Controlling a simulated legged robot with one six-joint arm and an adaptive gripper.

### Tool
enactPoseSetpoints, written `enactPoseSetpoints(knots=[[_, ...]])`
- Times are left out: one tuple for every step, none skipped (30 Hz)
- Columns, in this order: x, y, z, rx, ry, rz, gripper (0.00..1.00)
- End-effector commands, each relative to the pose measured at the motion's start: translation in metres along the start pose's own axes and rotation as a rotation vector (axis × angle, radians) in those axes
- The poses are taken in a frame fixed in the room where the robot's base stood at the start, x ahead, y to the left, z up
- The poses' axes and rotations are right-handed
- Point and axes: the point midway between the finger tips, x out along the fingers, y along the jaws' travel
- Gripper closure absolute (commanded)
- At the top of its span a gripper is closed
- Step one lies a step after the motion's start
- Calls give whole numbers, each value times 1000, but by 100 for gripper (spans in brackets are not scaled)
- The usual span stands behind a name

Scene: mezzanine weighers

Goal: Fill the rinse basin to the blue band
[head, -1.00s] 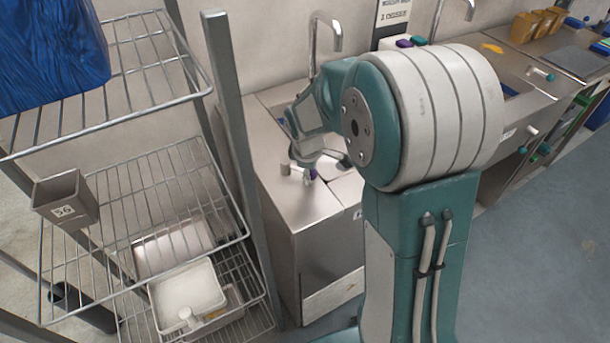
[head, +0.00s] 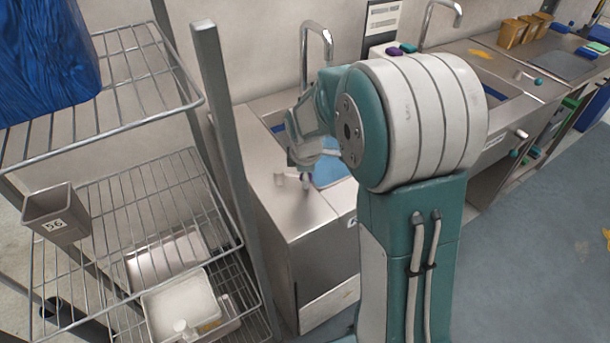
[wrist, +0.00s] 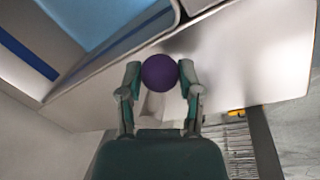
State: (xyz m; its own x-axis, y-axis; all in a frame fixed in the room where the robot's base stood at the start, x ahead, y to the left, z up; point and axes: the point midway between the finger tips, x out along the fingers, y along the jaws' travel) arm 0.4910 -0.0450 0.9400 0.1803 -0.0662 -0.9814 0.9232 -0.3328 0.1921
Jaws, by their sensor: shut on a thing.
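My gripper (wrist: 160,78) is shut on a round purple knob (wrist: 161,72), which sits between its two fingertips at the front of the sink counter. In the head view my gripper (head: 304,172) is beside the near sink, and only a little of the purple knob (head: 306,178) shows. The rinse basin (wrist: 183,12) is at the upper left of the wrist view, with a dark blue band (wrist: 28,52) along its inner wall. A light blue surface, which looks like water (wrist: 100,18), lies inside. In the head view this water (head: 332,171) is partly behind my arm. I cannot tell its exact level against the band.
A curved tap (head: 328,45) stands behind the near sink, and a second tap (head: 459,14) stands farther right. A wire shelf rack (head: 120,205) with a post is close on the left, holding a grey bin (head: 56,215). Open floor (head: 560,240) lies at right.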

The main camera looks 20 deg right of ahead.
Motion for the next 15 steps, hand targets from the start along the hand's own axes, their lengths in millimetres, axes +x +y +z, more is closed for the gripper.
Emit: enactPoseSetpoints(knots=[[2, -2, 1, 1, -2, -6, 44], [2, -2, 1, 1, -2, -6, 31], [2, -2, 1, 1, -2, -5, 19], [2, -1, 0, 1, -2, -5, 19], [1, -1, 0, 1, -1, -4, 19], [1, -1, 0, 1, -1, -4, 19], [1, -1, 0, 1, -1, -3, 19], [1, -1, 0, 1, -1, -3, 19], [1, -1, 0, 1, -1, -2, 19], [1, -1, 0, 1, -1, -2, 19], [1, -1, 0, 1, -1, -2, 19], [1, -1, 0, 1, -1, -2, 19], [0, 0, 0, 1, -1, -2, 19], [0, 0, 0, 1, -1, -1, 19], [-1, 0, 0, 1, 0, -1, 19]])
